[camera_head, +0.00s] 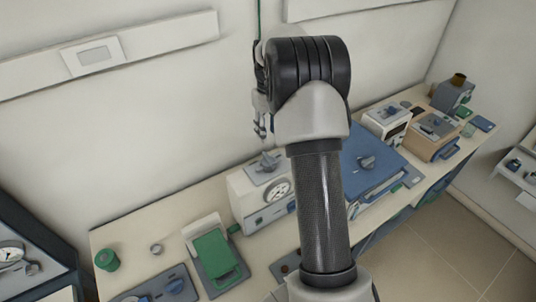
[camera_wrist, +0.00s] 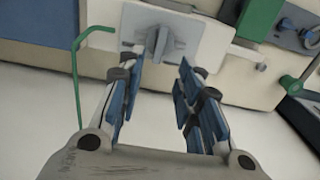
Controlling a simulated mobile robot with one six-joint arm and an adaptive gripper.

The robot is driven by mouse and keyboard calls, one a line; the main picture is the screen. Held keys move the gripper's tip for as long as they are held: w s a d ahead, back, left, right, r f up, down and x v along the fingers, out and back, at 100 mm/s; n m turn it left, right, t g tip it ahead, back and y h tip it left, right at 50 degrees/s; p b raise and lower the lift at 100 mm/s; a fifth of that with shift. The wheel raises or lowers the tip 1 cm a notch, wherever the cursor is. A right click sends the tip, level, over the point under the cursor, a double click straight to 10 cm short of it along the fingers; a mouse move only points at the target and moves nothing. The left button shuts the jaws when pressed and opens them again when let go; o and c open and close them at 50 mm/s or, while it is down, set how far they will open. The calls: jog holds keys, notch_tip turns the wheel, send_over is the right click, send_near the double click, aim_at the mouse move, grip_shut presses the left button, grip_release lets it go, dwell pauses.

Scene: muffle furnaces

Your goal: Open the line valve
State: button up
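A grey knob (camera_wrist: 158,43) with a raised grip bar stands on a light grey square plate (camera_wrist: 185,42); it looks like the line valve, though no label is readable. In the head view the grey knob (camera_head: 268,160) is on top of the white box with a round gauge. My gripper (camera_wrist: 161,68) is open, with blue-padded fingers apart and nothing between them. The knob lies just beyond the fingertips, in line with the gap; I see no contact. In the head view my gripper (camera_head: 262,132) points down above the knob, partly hidden by my arm.
The white gauge box (camera_head: 248,207) stands on the bench between a green-topped device (camera_head: 215,254) and a large blue unit (camera_head: 372,160).

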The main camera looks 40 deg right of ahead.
aim_at(268, 157)
notch_tip(268, 157, down, 11)
jog(key=shift+r, duration=0.1)
jog(key=shift+c, duration=0.5)
grip_shut()
